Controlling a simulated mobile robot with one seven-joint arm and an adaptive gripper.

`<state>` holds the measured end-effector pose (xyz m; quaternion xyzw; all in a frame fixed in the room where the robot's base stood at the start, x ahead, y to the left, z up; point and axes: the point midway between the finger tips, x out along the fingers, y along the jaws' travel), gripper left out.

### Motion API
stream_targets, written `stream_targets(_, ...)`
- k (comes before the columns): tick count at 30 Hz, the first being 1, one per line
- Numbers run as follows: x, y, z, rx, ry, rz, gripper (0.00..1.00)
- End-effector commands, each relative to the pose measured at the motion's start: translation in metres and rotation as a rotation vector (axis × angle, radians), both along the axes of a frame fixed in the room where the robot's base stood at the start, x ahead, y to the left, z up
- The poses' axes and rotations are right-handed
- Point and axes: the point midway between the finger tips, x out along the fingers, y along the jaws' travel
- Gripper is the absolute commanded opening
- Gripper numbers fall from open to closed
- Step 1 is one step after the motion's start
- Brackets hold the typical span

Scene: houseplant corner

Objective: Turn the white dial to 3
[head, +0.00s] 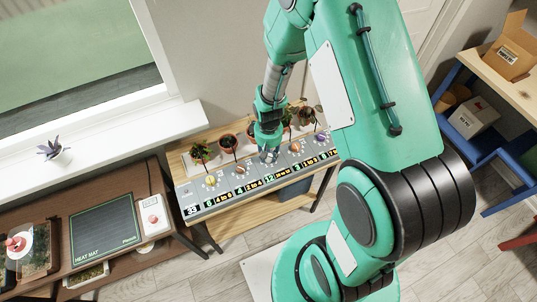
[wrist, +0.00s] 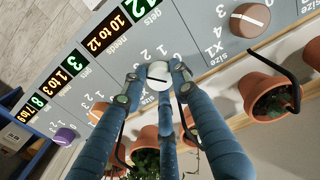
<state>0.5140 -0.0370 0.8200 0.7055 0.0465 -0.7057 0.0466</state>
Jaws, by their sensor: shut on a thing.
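The white dial (wrist: 159,73) sits on the grey panel (wrist: 195,62), near the middle of the wrist view. A short dark mark shows on its face. My gripper (wrist: 158,82) is shut on this dial, with its blue fingers on either side of it. The fingers cover much of the dial's surroundings, so I cannot tell which number its mark points at. In the head view my gripper (head: 268,154) reaches down to the middle of the panel (head: 190,193) and hides most of the white dial.
A brown dial (wrist: 250,20) and a purple dial (wrist: 65,136) sit on either side on the same panel. Lit number displays (wrist: 97,41) run along its edge. Potted plants (wrist: 268,97) stand close behind the panel. A heat mat (head: 104,236) lies on the brown table at left.

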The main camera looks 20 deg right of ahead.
Motion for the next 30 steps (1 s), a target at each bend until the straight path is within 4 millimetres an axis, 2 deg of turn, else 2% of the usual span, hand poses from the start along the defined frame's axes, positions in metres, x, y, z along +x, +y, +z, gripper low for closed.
stream_targets(1, 0.000, 0.000, 0.000, 0.000, 0.000, 0.000, 0.02)
stream_targets(2, 0.000, 0.000, 0.000, 0.000, 0.000, 0.000, 0.34)
stream_targets(4, 0.000, 0.000, 0.000, 0.000, 0.000, -0.001, 0.48)
stream_targets(14, 0.000, 0.000, 0.000, 0.000, 0.000, -0.001, 0.48)
stream_targets(20, 0.001, 0.000, 0.008, 0.000, -0.002, -0.001, 0.48)
stream_targets(26, 0.001, 0.000, 0.028, -0.001, -0.003, -0.001, 0.48)
stream_targets(30, 0.002, 0.000, 0.049, 0.000, -0.004, -0.001, 0.48)
